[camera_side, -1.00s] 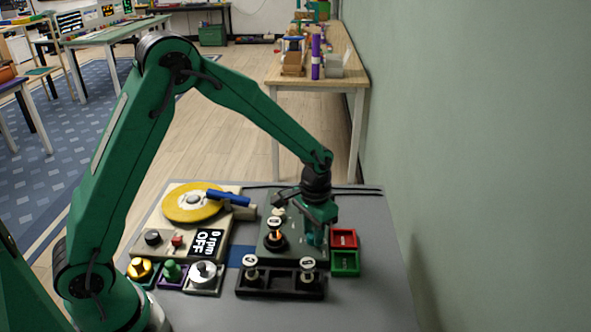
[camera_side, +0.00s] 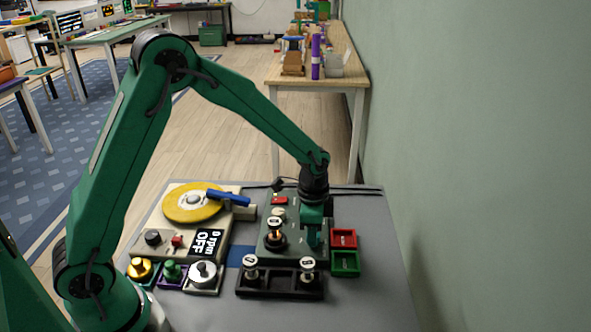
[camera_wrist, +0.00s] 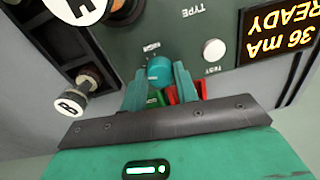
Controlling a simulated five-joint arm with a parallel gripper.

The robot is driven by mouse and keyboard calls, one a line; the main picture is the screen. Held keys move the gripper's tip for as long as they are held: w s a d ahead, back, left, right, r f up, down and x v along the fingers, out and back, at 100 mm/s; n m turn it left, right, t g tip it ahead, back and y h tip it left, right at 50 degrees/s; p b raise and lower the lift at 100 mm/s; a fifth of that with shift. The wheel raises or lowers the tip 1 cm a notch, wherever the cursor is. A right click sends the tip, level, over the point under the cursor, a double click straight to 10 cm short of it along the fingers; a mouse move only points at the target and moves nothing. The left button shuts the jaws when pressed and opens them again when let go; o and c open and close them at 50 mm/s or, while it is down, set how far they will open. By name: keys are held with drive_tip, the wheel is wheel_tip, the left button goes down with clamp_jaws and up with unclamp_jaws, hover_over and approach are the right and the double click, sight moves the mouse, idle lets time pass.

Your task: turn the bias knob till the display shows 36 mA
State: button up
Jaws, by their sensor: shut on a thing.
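The teal bias knob (camera_wrist: 159,70) sits on the dark green tester panel (camera_wrist: 185,22), beside a small printed label. My gripper (camera_wrist: 160,84) is shut on it, one finger on each side. The display (camera_wrist: 282,30) is upside down in the wrist view and reads "36 mA" and "READY" in orange. In the side view my gripper (camera_side: 313,236) points down at the right part of the tester (camera_side: 285,252) and hides the knob; the display's reading cannot be seen there.
A tube (camera_side: 274,224) with an orange glow stands in the tester, left of my gripper. A black rack (camera_side: 280,292) with two tubes is in front. A red bin (camera_side: 343,238) and a green bin (camera_side: 345,262) stand close on the right. A white TEST button (camera_wrist: 213,50) is near the knob.

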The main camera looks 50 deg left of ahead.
drive_tip(key=shift+d, duration=0.15)
drive_tip(key=o, duration=1)
drive_tip(key=shift+s+r, duration=0.15)
drive_tip(key=shift+r, duration=3.75)
drive_tip(key=shift+r, duration=0.1)
